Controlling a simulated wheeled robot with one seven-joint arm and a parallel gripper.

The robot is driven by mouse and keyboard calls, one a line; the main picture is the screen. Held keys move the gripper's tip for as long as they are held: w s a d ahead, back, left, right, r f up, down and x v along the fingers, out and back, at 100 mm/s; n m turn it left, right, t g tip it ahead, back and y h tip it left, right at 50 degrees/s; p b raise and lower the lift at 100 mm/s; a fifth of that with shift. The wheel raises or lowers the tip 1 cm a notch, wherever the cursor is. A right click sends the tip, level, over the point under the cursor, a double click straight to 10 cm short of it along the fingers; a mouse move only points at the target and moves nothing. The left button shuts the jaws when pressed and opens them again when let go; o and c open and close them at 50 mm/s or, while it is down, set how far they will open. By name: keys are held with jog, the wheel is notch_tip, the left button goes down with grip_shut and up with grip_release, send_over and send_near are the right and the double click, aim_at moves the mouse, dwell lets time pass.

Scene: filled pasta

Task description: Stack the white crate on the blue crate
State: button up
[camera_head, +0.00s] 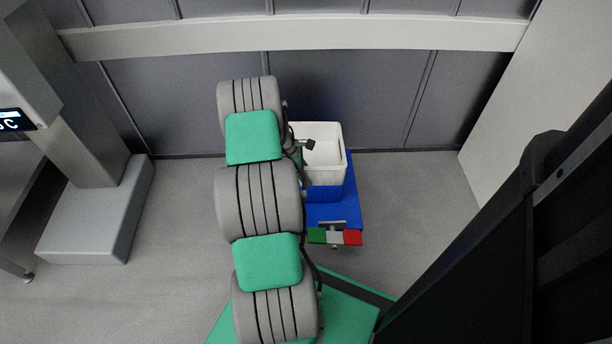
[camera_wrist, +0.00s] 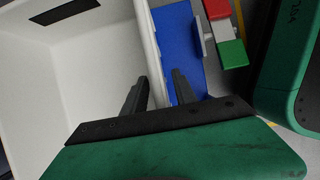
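The white crate (camera_head: 335,133) is upright and empty inside in the head view, just right of my arm. My gripper (camera_head: 304,146) is at the white crate's left side. In the wrist view, the white crate (camera_wrist: 100,75) fills the left. My gripper (camera_wrist: 162,76) straddles its wall, one finger inside and one outside. The fingers look apart, with a gap beside the wall. Contact between the crates is hidden.
A grey wall stands close behind. A metal column on a grey base (camera_head: 95,215) is at left. Floor at right is clear.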

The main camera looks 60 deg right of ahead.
notch_tip(320, 180, up, 16)
jog(key=p, duration=1.3)
